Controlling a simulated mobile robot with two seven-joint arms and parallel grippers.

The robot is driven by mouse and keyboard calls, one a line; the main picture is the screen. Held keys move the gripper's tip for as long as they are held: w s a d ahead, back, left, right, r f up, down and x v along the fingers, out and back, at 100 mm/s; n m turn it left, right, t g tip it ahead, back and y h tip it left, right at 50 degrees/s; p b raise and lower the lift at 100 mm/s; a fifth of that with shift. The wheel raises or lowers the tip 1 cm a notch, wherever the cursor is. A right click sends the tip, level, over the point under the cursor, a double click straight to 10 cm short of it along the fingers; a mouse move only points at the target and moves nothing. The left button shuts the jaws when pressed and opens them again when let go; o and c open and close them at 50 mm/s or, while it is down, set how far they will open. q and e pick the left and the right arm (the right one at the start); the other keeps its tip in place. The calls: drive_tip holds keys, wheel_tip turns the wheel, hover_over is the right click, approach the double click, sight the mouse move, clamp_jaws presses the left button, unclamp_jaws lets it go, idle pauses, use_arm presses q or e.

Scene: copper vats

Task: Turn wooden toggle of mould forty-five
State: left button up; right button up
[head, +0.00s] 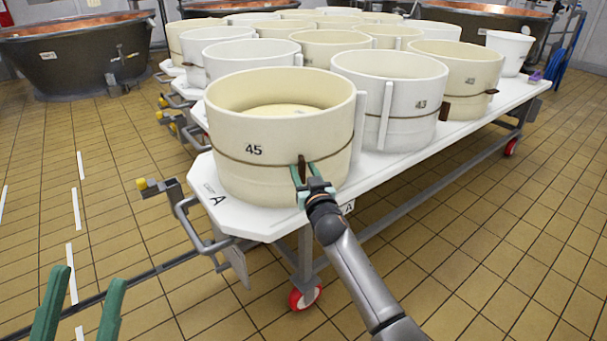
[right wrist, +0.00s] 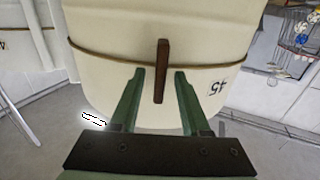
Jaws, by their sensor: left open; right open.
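Mould forty-five (head: 255,172) is a cream round tub at the near corner of the white table, with a dark cord around it. Its brown wooden toggle (head: 302,167) stands about upright on the cord, on the side facing me. In the right wrist view the toggle (right wrist: 161,72) lies between the two green fingers. My right gripper (head: 304,172) is open, one finger on each side of the toggle, with a gap to it on both sides. My left gripper (head: 88,290) is open and empty at the lower left, over the floor, away from the moulds.
The white wheeled table (head: 400,175) carries several more moulds, with mould 43 (head: 388,98) close behind to the right. A metal handle with a yellow knob (head: 142,184) sticks out at the table's left corner. Copper vats (head: 75,55) stand at the back.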

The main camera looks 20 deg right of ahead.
clamp_jaws()
idle(0.4)
